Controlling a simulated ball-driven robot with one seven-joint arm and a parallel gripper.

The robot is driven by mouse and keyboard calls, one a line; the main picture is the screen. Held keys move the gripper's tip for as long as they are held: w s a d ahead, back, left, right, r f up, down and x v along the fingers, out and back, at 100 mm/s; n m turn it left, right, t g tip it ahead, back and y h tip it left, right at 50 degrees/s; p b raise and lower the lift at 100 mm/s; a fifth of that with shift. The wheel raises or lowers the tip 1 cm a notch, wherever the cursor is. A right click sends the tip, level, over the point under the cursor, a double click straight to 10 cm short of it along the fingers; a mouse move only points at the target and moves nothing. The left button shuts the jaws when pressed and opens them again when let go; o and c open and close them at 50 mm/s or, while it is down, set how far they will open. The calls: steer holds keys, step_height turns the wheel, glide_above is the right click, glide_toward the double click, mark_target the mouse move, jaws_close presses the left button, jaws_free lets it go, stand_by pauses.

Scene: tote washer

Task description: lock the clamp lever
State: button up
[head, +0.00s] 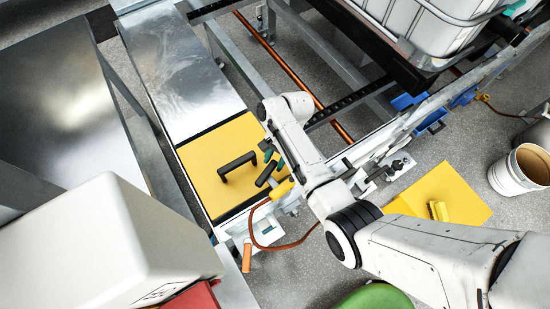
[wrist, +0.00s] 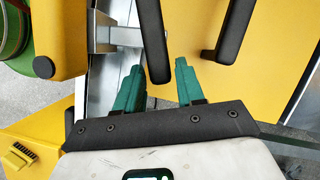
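The clamp lever, a black bar (head: 267,173), lies at the edge of the yellow hatch panel (head: 212,185), beside a yellow clamp part (head: 281,189). In the wrist view the lever (wrist: 153,40) comes down from the top edge, and its rounded end lies between my fingertips in the picture. A grey metal bracket (wrist: 115,37) shows between it and the yellow part with a black knob (wrist: 50,35). My gripper (wrist: 159,72) has its two teal fingers spread; I cannot tell whether they touch the lever. In the head view my gripper (head: 272,156) is just above the lever.
A black fixed handle (head: 238,163) stands on the yellow panel close to my gripper and also shows in the wrist view (wrist: 231,30). An orange-ended cable (head: 247,257) hangs at the panel's front.

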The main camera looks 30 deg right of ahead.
jaws_close()
steer(key=shift+w, duration=0.1)
steer(key=n, duration=0.1)
steer(key=w+n+g, duration=0.1)
steer(key=n, duration=0.1)
steer(key=shift+a+h, duration=0.3)
steer(key=shift+h, duration=0.1)
steer(key=shift+w+a+n+g+h+b, duration=0.25)
steer(key=shift+a+n+h, duration=0.25)
steer(key=shift+n, duration=0.95)
steer(key=shift+w+a+n+g+h+b, duration=0.3)
steer(key=shift+a+n+h, duration=0.2)
steer(key=shift+n, duration=0.9)
steer(key=shift+w+a+n+g+h+b, duration=0.15)
steer(key=shift+a+n+g+h, duration=0.3)
steer(key=shift+n, duration=1)
